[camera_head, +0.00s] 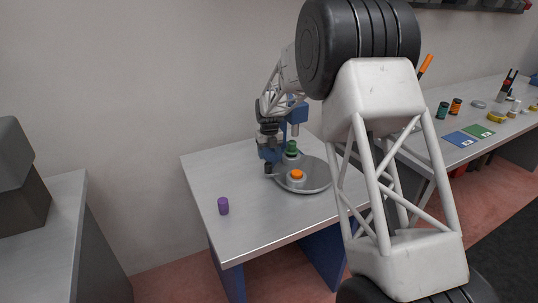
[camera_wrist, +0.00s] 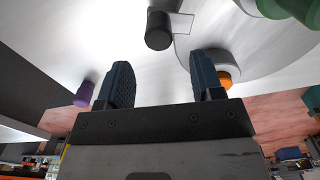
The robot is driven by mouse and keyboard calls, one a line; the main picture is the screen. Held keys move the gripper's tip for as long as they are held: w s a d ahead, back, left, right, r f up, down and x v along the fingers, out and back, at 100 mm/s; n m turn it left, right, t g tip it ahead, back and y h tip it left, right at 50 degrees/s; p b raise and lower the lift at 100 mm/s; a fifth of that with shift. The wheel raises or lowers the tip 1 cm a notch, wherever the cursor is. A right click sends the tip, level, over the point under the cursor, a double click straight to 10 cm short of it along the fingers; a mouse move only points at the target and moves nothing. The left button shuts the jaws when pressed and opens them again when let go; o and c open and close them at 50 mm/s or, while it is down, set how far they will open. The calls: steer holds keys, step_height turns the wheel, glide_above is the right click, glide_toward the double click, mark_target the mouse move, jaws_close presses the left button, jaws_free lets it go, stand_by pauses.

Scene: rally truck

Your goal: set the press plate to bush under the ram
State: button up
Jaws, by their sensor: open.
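The press plate (camera_head: 318,183) is a round grey disc on the table, with an orange-topped piece (camera_head: 296,176) at its front and a green-topped piece (camera_head: 291,148) at its back. The green-topped piece appears to be under the blue press (camera_head: 298,112); the ram is partly hidden by my arm. I cannot tell which piece is the bush. A black knob (camera_head: 268,168) stands at the plate's left edge; it also shows in the wrist view (camera_wrist: 158,32). My gripper (camera_wrist: 158,78) is open and empty, its fingers either side of the knob's line but apart from it.
A purple cylinder (camera_head: 223,205) stands on the table's front left (camera_head: 240,230). My arm covers the table's right side. A second bench (camera_head: 478,115) at right holds small parts and blue and green mats. A grey bench (camera_head: 60,195) is at left.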

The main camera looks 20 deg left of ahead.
steer(key=shift+s, duration=0.2)
steer(key=c, duration=0.7)
steer(key=shift+s+a+r+n+h, duration=0.15)
steer(key=shift+s+n+h, duration=0.15)
steer(key=shift+s+n, duration=0.35)
jaws_close()
steer(key=s+a+r+n+t+h, duration=0.1)
steer(key=s+a+n+t+h, duration=0.1)
steer(key=s+n+t, duration=0.4)
steer(key=shift+s+a+r+n+h, duration=0.25)
steer(key=shift+s+n+h, duration=0.35)
steer(key=shift+s+n, duration=2.25)
steer(key=shift+w, duration=0.25)
